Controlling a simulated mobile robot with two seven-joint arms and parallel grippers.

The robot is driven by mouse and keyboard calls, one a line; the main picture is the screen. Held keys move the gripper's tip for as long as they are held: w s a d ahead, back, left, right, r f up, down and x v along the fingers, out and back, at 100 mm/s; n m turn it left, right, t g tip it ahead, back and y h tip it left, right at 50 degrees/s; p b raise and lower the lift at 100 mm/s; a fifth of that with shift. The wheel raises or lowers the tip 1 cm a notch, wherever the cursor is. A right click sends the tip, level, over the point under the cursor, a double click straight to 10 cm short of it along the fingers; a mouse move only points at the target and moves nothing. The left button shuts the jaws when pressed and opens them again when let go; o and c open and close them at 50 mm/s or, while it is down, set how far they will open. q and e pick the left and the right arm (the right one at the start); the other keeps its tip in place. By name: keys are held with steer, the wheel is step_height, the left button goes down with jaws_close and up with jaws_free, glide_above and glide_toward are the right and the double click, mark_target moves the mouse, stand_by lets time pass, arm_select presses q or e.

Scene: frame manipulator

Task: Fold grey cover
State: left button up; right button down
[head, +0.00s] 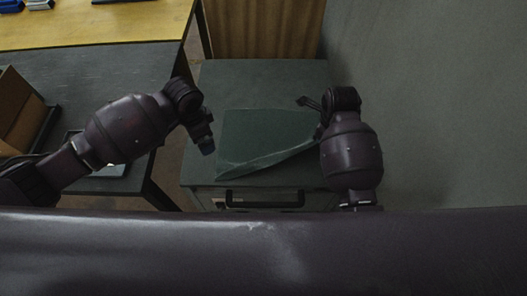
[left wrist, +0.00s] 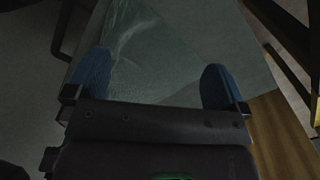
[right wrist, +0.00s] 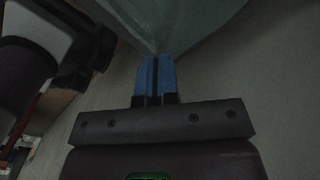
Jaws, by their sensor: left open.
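The grey cover (head: 262,135) is a dark grey-green cloth lying on top of a small cabinet (head: 230,78). Its right side rises toward my right gripper (head: 319,128), and a pale crease runs along its front edge. In the right wrist view the blue fingers (right wrist: 156,64) are together, and the cloth (right wrist: 170,22) draws to a point at their tips. My left gripper (head: 207,146) is just left of the cover. In the left wrist view its blue fingers (left wrist: 155,85) are wide apart, with the creased cloth (left wrist: 150,50) beyond them and nothing held.
A black handle (head: 265,203) is on the cabinet's front. A desk with a wooden top (head: 90,25) and a dark top (head: 95,85) stands at left, with a cardboard box (head: 18,105). A grey wall or panel (head: 440,100) is close on the right.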

arm_select(q)
step_height(320, 180, up, 9)
steer(key=shift+s+f, duration=0.2)
arm_select(e)
jaws_free()
stand_by(1.1)
arm_select(q)
steer(key=shift+r, duration=0.1)
arm_select(e)
steer(key=shift+s+r, duration=0.1)
steer(key=shift+r, duration=2.65)
steer(key=shift+r, duration=0.1)
